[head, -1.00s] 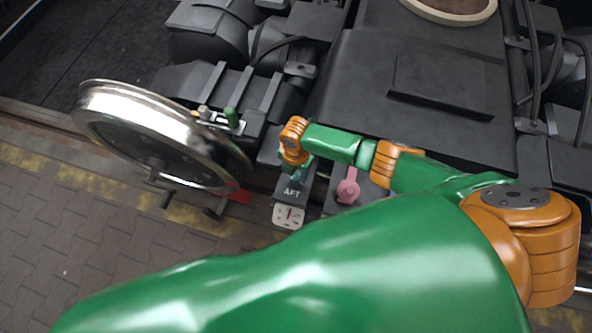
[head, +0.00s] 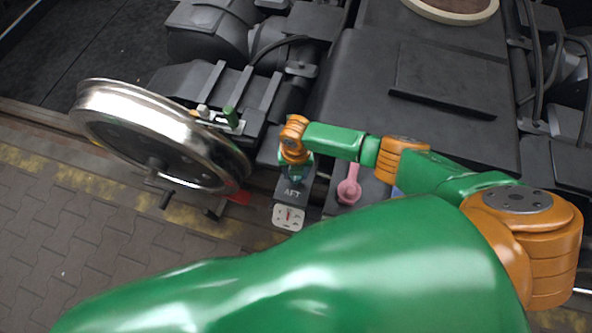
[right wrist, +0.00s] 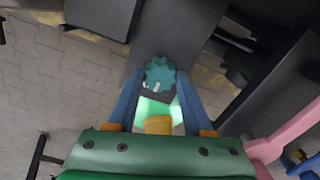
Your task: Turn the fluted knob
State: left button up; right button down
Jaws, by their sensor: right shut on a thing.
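The fluted knob (right wrist: 160,73) is teal with a scalloped rim. In the right wrist view it sits between the tips of my right gripper's two blue fingers (right wrist: 160,80), and the gripper is shut on it. In the head view my right gripper (head: 297,172) points down at the top of a dark box marked AFT (head: 293,193); the knob is mostly hidden there by the wrist and fingers. A white plate with a red mark (head: 288,217) is on the box's near face. My left gripper is not in view.
A pink lever (head: 349,188) stands just right of the AFT box. A large shiny wheel (head: 150,130) is to the left, with a small green handle (head: 231,115) behind it. Dark bogie covers (head: 440,90) fill the back. Paved floor (head: 70,240) lies open at lower left.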

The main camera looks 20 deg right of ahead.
dwell(0.4)
jog(key=shift+c, duration=1.5)
grip_release()
notch_tip(320, 180, up, 7)
jog(key=shift+r+p, duration=0.1)
jog(key=shift+p, duration=1.1)
jog(key=shift+s, duration=0.1)
